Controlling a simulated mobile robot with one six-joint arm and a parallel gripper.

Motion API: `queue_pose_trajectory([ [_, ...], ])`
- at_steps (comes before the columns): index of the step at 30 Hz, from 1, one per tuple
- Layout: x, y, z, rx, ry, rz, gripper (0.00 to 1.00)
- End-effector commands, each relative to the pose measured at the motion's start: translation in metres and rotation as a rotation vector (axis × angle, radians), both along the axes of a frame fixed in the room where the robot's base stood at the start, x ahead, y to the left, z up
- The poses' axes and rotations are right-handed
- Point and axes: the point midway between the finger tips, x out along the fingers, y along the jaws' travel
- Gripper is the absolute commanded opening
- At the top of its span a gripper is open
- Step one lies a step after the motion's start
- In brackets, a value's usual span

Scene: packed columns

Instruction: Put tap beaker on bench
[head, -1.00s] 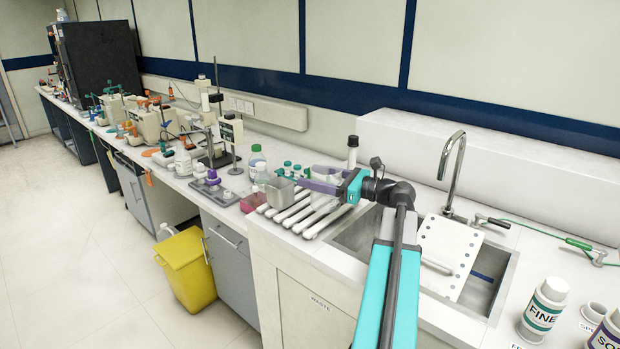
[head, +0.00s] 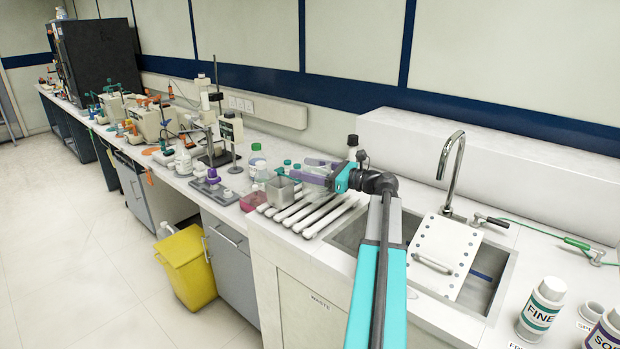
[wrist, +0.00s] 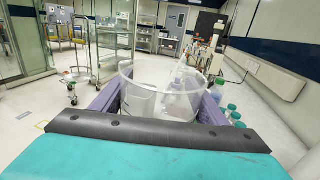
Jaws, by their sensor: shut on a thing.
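A clear, see-through beaker (wrist: 150,105) fills the middle of the wrist view, its round open rim toward the camera's far side. My gripper (wrist: 163,92) has its two purple fingers on either side of the beaker and is shut on it. In the head view my gripper (head: 314,178) is held above the left part of the bench, over the white ribbed rack. The beaker is hard to make out there, pale and partly hidden by the fingers. The bench (head: 268,234) runs along the wall.
A metal sink (head: 350,232) with a curved tap (head: 452,165) and a white perforated board (head: 446,250) is at right. A yellow bin (head: 187,268) stands on the floor.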

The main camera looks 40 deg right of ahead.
Motion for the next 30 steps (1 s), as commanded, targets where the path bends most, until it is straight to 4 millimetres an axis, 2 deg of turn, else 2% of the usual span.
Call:
queue_pose_trajectory([
  [12,0.0,0.0,-0.032,0.002,0.001,0.0,0.45],
  [26,0.0,0.0,-0.036,0.0,0.0,0.0,0.45],
  [27,0.0,0.0,-0.037,0.0,0.0,0.0,0.69],
  [30,0.0,0.0,-0.037,0.0,0.0,0.0,0.86],
])
